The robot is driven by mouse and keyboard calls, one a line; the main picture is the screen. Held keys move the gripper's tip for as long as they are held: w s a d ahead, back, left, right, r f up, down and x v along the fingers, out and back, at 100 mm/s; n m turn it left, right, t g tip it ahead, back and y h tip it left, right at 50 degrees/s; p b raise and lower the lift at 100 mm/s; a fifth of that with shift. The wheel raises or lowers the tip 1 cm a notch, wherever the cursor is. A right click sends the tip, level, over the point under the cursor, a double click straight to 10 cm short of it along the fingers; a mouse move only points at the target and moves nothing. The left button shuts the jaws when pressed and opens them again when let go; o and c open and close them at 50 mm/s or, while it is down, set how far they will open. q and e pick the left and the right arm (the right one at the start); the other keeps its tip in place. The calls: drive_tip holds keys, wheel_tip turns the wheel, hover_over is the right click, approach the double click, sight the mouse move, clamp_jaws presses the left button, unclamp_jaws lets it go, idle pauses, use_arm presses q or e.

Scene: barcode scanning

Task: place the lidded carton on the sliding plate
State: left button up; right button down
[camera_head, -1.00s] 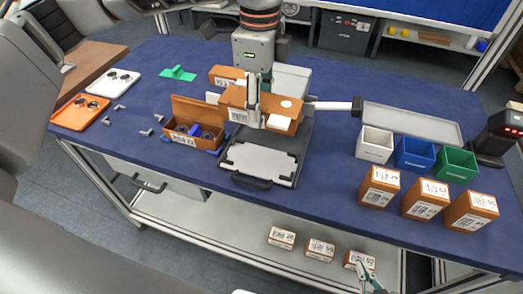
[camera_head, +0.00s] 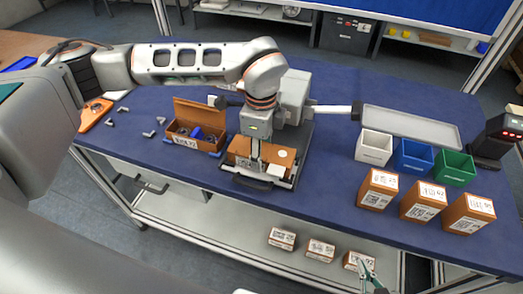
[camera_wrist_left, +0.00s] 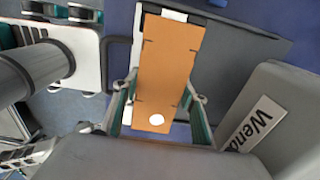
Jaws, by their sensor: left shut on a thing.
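The lidded carton (camera_head: 277,151) is orange-brown with a white round spot on its top. My left gripper (camera_head: 255,168) is shut on it, with one finger on each side. In the left wrist view, the carton (camera_wrist_left: 168,70) lies between the two fingers of the left gripper (camera_wrist_left: 160,108). The sliding plate (camera_head: 285,182) is under the carton and mostly hidden by it; its dark handle shows at the front. I cannot tell whether the carton touches the plate. My right gripper (camera_head: 367,272) is low at the bottom, near the lower shelf; its jaw state is unclear.
A grey machine (camera_head: 295,88) stands behind the plate. An open brown box (camera_head: 196,125) with dark items is to the left. White, blue and green bins (camera_head: 414,154) and several labelled cartons (camera_head: 424,203) are to the right. A grey tray (camera_head: 410,125) lies behind the bins.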

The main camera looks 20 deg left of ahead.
use_arm(q)
drive_tip(key=shift+f, duration=0.15)
drive_tip(key=o, duration=1.1)
drive_tip(key=shift+r, duration=0.2)
drive_tip(key=shift+w+r, duration=0.1)
drive_tip(key=shift+r, duration=0.25)
wheel_tip(320, 180, up, 11)
drive_tip(key=b, duration=0.1)
drive_tip(key=shift+r, duration=0.15)
